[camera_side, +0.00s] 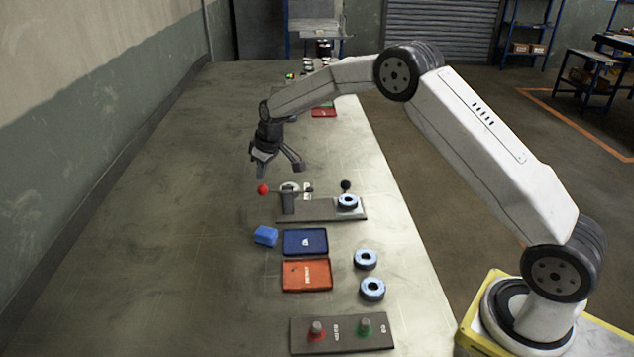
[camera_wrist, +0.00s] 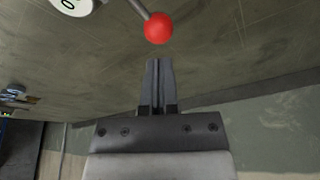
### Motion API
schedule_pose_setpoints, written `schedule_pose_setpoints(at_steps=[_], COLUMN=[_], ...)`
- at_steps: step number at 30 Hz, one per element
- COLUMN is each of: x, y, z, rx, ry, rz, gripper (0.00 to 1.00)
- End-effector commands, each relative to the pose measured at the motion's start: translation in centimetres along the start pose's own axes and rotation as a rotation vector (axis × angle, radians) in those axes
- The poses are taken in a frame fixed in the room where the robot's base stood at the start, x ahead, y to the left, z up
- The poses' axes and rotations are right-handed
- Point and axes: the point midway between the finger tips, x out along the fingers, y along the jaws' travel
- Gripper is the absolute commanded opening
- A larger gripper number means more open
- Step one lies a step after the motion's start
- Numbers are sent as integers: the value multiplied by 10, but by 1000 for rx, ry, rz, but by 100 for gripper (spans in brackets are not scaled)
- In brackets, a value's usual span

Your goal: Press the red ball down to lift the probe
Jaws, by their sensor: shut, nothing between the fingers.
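The red ball (camera_side: 263,189) is on the left end of a thin lever on a grey gauge stand (camera_side: 322,212). In the wrist view the red ball (camera_wrist: 158,28) shows at the top, on the end of a grey rod. A round white dial (camera_side: 290,187) sits by the lever, and a dark knob (camera_side: 345,185) is at the right. A blue-rimmed disc (camera_side: 347,202) lies on the stand below that knob; the probe tip is too small to make out. My gripper (camera_side: 262,172) is above the red ball, apart from it. Its fingers (camera_wrist: 157,65) are together and empty.
In front of the stand are a blue block (camera_side: 265,236), a blue tray (camera_side: 306,241), an orange-red tray (camera_side: 306,275) and two loose discs (camera_side: 366,260). A panel with red and green buttons (camera_side: 342,334) is nearest. The bench is clear to the left.

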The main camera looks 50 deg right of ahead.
Motion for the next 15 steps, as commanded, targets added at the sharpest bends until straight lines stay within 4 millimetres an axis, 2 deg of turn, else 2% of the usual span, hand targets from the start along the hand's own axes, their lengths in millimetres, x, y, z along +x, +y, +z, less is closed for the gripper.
schedule_pose_setpoints(at_steps=[15], x=[5], y=[0], z=[2], rx=[0], ry=[-1], rz=[0], gripper=[0])
